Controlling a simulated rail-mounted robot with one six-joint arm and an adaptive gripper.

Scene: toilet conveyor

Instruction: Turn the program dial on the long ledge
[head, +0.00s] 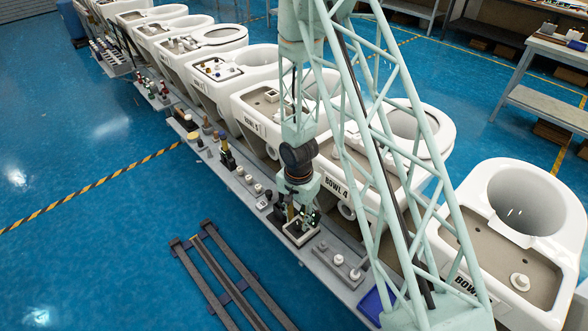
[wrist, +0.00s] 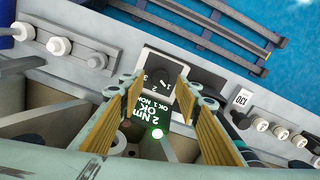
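I see no contact, and the gap in depth is hard to judge. In the head view my gripper (head: 300,222) points down over the ledge and largely hides the dial.
A plate with white knobs (wrist: 62,46) lies to the left, and a row of white-capped pegs (wrist: 280,132) to the right. The bowl marked 4 (head: 340,187) stands close behind the ledge. Dark rails (head: 215,275) lie on the floor.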

